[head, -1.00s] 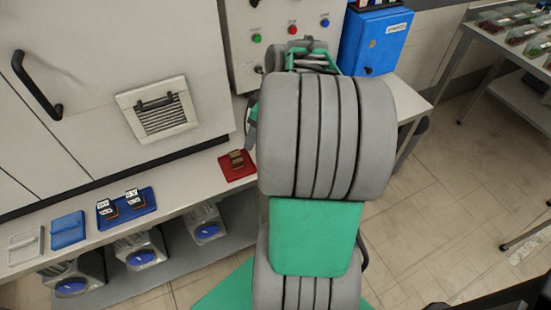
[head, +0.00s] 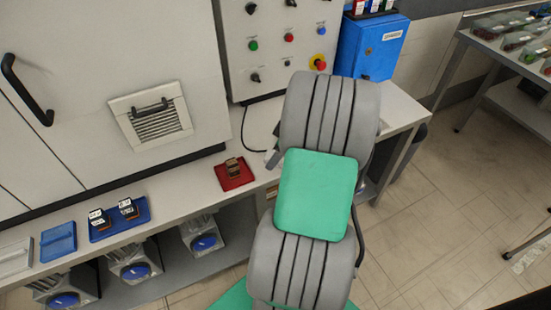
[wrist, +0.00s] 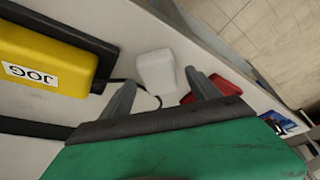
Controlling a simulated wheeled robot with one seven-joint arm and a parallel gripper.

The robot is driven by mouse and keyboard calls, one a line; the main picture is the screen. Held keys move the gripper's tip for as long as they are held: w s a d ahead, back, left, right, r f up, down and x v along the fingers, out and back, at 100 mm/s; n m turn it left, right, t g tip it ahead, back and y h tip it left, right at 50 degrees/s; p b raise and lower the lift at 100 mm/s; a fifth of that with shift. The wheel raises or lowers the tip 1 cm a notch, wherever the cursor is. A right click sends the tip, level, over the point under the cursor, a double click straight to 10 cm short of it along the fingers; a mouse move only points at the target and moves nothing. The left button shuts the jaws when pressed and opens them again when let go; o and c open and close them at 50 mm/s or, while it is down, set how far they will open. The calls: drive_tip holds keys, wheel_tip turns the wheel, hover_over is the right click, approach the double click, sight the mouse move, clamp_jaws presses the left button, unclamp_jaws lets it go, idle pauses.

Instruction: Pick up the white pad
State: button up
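The white pad (wrist: 156,72) is a small pale block on the light bench top. It shows in the wrist view, just beyond and between my fingertips. My gripper (wrist: 160,82) is open, one finger on each side of the picture's middle, with nothing held. Whether the fingertips reach down beside the pad cannot be told. In the head view my arm hides the pad and most of my gripper.
A yellow block marked JOG (wrist: 45,58) lies left of the pad in the wrist view. A dark cable runs beside the pad. A red tray (head: 246,183) and a blue tray (head: 100,236) sit along the bench. A control panel (head: 240,85) and blue box (head: 372,45) stand behind.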

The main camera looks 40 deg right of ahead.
drive_tip(key=c, duration=1.5)
drive_tip(key=shift+r, duration=0.65)
drive_tip(key=s+a+r, duration=0.8)
drive_tip(key=s+r, duration=0.3)
drive_tip(key=shift+s+r+p, duration=0.3)
drive_tip(key=shift+r+p, duration=0.1)
drive_tip(key=shift+p, duration=0.05)
